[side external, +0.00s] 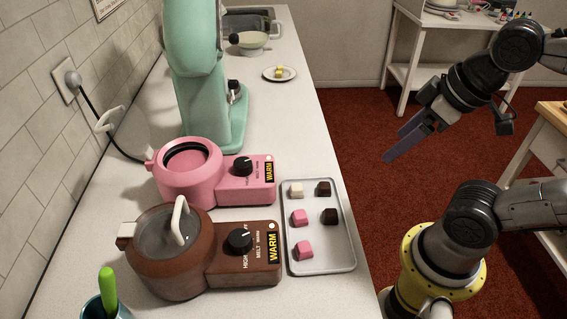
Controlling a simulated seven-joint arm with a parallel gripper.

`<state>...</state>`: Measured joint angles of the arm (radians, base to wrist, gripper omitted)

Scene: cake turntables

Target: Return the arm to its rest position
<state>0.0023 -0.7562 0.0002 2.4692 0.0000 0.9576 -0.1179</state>
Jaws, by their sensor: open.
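My gripper (401,141) is at the upper right in the side external view. It hangs in the air over the red floor, to the right of the counter's edge, and its fingers point down and to the left. The fingers are seen nearly edge-on. Nothing shows between them, and they touch nothing.
The white counter (292,100) holds a pink melter (225,192), a brown melter (160,285) with a lid, a mint-green mixer (195,60) and a metal tray (335,262) with several candy pieces. A small plate (268,75) and bowl (252,50) stand farther back. A white table (440,17) stands behind my arm.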

